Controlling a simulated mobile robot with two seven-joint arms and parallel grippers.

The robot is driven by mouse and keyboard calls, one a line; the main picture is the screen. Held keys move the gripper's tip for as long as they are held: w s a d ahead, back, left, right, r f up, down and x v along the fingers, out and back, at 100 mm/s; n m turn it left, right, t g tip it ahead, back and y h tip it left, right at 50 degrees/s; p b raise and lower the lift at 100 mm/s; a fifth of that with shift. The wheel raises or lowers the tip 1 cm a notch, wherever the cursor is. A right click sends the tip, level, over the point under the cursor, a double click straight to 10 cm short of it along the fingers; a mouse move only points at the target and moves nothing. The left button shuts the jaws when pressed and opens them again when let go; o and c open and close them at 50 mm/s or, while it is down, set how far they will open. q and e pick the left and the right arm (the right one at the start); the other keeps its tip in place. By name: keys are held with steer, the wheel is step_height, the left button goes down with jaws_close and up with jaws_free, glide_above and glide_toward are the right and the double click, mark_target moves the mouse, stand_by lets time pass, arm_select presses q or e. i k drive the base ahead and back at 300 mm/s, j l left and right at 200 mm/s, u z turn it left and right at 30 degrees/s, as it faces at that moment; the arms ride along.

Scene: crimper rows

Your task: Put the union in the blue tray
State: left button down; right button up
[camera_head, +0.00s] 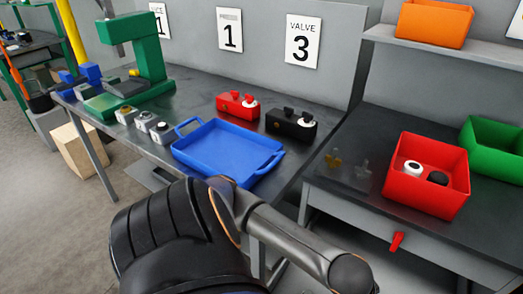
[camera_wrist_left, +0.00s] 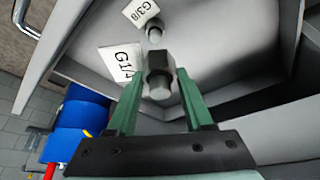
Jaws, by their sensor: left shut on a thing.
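In the left wrist view my left gripper (camera_wrist_left: 160,84) has its two green fingers closed around a dark, hex-shaped metal fitting with a lighter round end, which looks like the union (camera_wrist_left: 159,76). The fitting is near a "G1/4" label (camera_wrist_left: 121,62) inside a grey drawer or bin; whether it touches the surface is unclear. The blue tray (camera_head: 222,152) lies on the dark workbench in the head view and looks empty. Neither gripper shows in the head view. My right gripper is in neither view.
A second fitting (camera_wrist_left: 154,30) stands by a "G3/8" label (camera_wrist_left: 142,11). Red (camera_head: 238,104) and black (camera_head: 291,125) blocks sit behind the tray, a green press (camera_head: 152,62) to its left. A red bin (camera_head: 423,185) stands on the right bench.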

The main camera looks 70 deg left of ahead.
mark_target(211, 148)
steer(key=k+j, duration=0.15)
steer(key=j, duration=0.25)
steer(key=k+j, duration=0.2)
steer(key=j, duration=0.2)
steer(key=k+j, duration=0.15)
steer(key=j, duration=0.25)
steer(key=k+j, duration=0.2)
steer(key=j, duration=0.2)
steer(key=k+j, duration=0.15)
steer(key=j, duration=0.25)
steer(key=k+j, duration=0.2)
steer(key=j, duration=0.2)
steer(key=k+j, duration=0.15)
steer(key=j, duration=0.25)
